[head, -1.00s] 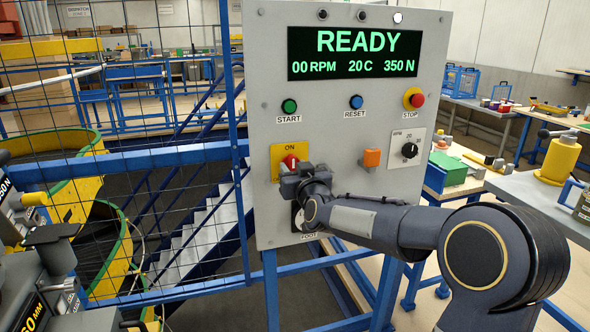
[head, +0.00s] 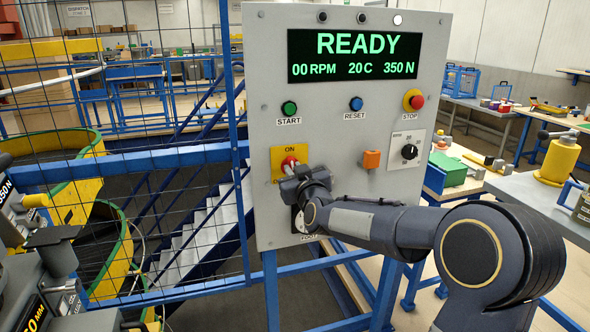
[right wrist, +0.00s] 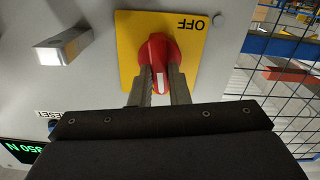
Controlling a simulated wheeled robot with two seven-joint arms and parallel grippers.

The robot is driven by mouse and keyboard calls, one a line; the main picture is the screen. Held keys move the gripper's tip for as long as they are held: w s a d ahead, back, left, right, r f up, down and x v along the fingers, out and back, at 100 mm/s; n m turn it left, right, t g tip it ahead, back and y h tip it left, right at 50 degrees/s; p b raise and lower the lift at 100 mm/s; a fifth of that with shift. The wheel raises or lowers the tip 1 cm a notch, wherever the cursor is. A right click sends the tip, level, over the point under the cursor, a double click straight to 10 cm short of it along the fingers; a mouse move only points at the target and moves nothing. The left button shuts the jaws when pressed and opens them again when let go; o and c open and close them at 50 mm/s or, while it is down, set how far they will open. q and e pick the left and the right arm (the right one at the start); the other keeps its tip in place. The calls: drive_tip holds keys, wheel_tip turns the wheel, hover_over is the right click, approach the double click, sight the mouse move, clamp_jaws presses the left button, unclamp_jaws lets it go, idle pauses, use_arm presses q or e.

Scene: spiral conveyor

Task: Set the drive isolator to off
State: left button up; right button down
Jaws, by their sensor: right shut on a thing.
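The drive isolator is a red rotary handle (head: 288,162) on a yellow plate (head: 277,153) low on the left of the grey control panel. ON is printed at the plate's top in the head view. In the right wrist view, which is upside down, the red handle (right wrist: 158,60) has a white mark pointing away from the OFF lettering (right wrist: 192,24). My right gripper (right wrist: 160,88) is shut on the handle, one finger on each side. In the head view this gripper (head: 296,178) hides the plate's lower part. My left gripper is not in view.
Blue mesh fencing (head: 120,160) stands left.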

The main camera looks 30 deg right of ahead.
drive_tip(key=shift+a+f+n+p, duration=0.1)
drive_tip(key=shift+n+p, duration=0.7)
drive_tip(key=shift+n, duration=1.85)
drive_tip(key=shift+a+f+n+p, duration=0.15)
drive_tip(key=shift+n+p, duration=0.6)
drive_tip(key=shift+n, duration=1.95)
drive_tip(key=shift+a+f+n+p, duration=0.1)
drive_tip(key=shift+n+p, duration=0.7)
drive_tip(key=shift+n, duration=1.85)
drive_tip(key=c, duration=1.4)
unclamp_jaws()
drive_tip(key=shift+v, duration=3.85)
